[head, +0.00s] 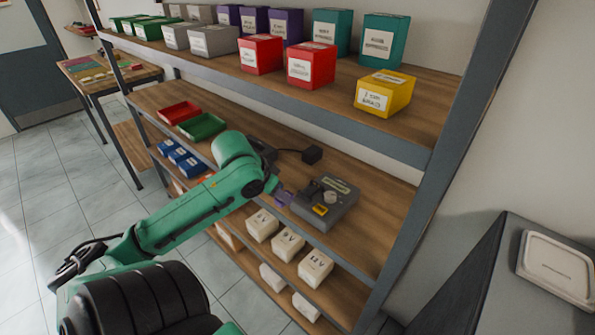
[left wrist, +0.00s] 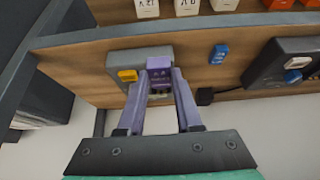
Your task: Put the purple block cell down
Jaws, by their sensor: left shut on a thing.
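My left gripper (head: 283,197) is shut on the purple block cell (left wrist: 160,66), which sits between its fingertips in the left wrist view (left wrist: 160,72). In the head view the purple block (head: 285,197) is small at the end of the green arm, beside the left edge of a grey device (head: 342,193) on the middle shelf. The wrist view shows the block in front of this device (left wrist: 118,60); whether they touch I cannot tell. A yellow block (head: 320,210) sits on the device's front. My right gripper is not in view.
A black device (left wrist: 285,66) and a loose blue block (left wrist: 218,53) are on the same shelf. A black plug (head: 312,154) with a cable lies behind. White boxes (head: 288,244) fill the shelf below; a grey post (head: 420,190) stands right.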

